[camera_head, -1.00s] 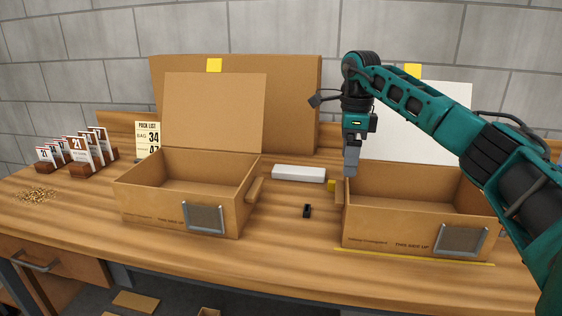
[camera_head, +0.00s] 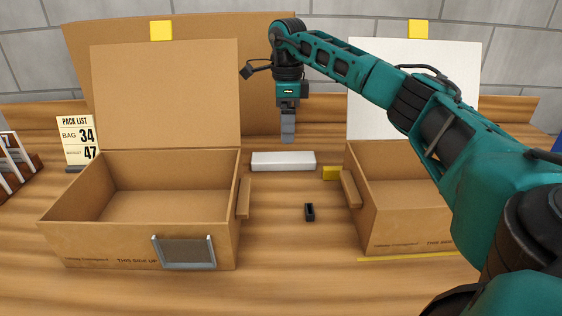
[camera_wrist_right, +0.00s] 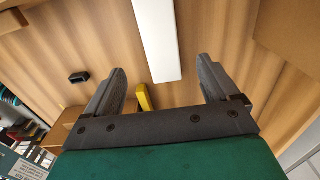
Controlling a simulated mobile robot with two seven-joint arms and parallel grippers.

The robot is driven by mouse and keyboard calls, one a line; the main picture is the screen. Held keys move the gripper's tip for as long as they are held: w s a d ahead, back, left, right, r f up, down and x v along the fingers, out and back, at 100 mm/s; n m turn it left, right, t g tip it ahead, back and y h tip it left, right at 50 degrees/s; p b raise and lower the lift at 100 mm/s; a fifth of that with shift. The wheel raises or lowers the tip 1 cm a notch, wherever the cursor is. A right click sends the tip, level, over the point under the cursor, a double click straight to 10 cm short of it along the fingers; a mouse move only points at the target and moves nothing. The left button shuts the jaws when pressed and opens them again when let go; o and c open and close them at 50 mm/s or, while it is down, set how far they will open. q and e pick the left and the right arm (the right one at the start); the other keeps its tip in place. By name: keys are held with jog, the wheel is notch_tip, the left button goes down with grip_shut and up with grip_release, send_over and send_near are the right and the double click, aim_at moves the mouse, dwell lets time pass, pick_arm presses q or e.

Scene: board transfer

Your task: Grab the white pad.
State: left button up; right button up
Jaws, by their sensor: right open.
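The white pad (camera_head: 283,161) is a long, flat white block lying on the wooden table between the two cardboard boxes. In the right wrist view the white pad (camera_wrist_right: 158,38) runs lengthwise between and beyond my fingers. My right gripper (camera_head: 288,138) points down above the pad's far side in the head view, apart from it. In the wrist view my right gripper (camera_wrist_right: 160,85) has its two fingers spread wide with nothing between them. My left gripper does not show.
An open cardboard box (camera_head: 150,225) stands at left and another (camera_head: 400,215) at right, both with raised lids. A small black part (camera_head: 309,212) and a yellow block (camera_head: 332,173) lie near the pad. A pack list card (camera_head: 78,140) stands at far left.

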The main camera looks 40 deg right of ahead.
aim_at(287, 157)
notch_tip(287, 157, down, 8)
jog(key=shift+d+f+b, duration=0.1)
jog(key=shift+f+b, duration=0.15)
jog(key=shift+b, duration=0.25)
jog(key=c, duration=1.1)
jog(key=shift+r, duration=0.15)
